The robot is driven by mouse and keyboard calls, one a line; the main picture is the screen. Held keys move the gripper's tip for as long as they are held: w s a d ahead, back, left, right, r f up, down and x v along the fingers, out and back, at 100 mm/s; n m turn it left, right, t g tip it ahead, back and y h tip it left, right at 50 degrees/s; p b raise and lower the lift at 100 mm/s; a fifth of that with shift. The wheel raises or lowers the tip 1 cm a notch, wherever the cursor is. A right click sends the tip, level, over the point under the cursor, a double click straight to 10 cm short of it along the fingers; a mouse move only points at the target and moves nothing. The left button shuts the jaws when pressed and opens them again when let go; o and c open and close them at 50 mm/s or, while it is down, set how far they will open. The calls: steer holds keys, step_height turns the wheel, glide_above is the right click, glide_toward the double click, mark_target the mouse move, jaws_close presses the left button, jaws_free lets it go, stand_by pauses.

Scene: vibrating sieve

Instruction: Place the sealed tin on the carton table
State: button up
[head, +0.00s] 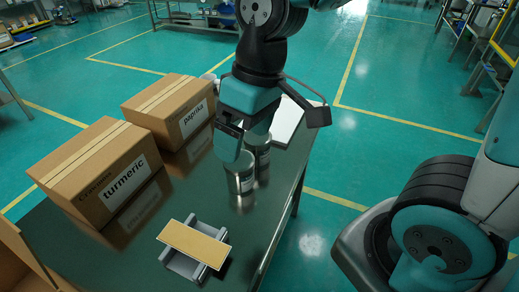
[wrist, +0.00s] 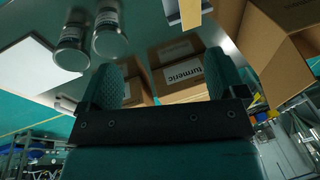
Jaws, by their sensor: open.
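Two silver tins stand upright, close together, on the dark shiny table (head: 100,255). The nearer tin (head: 240,181) is partly covered by my gripper (head: 243,148) in the head view; the farther tin (head: 263,152) is largely hidden behind it. In the wrist view, both tins, one (wrist: 72,46) and the other (wrist: 110,34), lie to the left of the fingers, not between them. My gripper (wrist: 163,80) is open and empty. Cartons marked turmeric (head: 112,178) and paprika (head: 176,107) stand on this table. I cannot tell which tin is sealed.
A grey stand with a tan plate (head: 195,243) sits at the table's near end. An open carton (head: 20,262) is at the lower left. A white flat item (head: 288,118) lies beyond the tins.

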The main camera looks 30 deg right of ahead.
steer(key=s+a+r+y, duration=0.1)
steer(key=s+r, duration=0.1)
steer(key=s, duration=0.6)
steer(key=shift+a+r+n, duration=0.2)
steer(key=shift+n, duration=0.2)
steer(key=shift+r, duration=0.1)
step_height(320, 180, up, 4)
steer(key=p, duration=0.4)
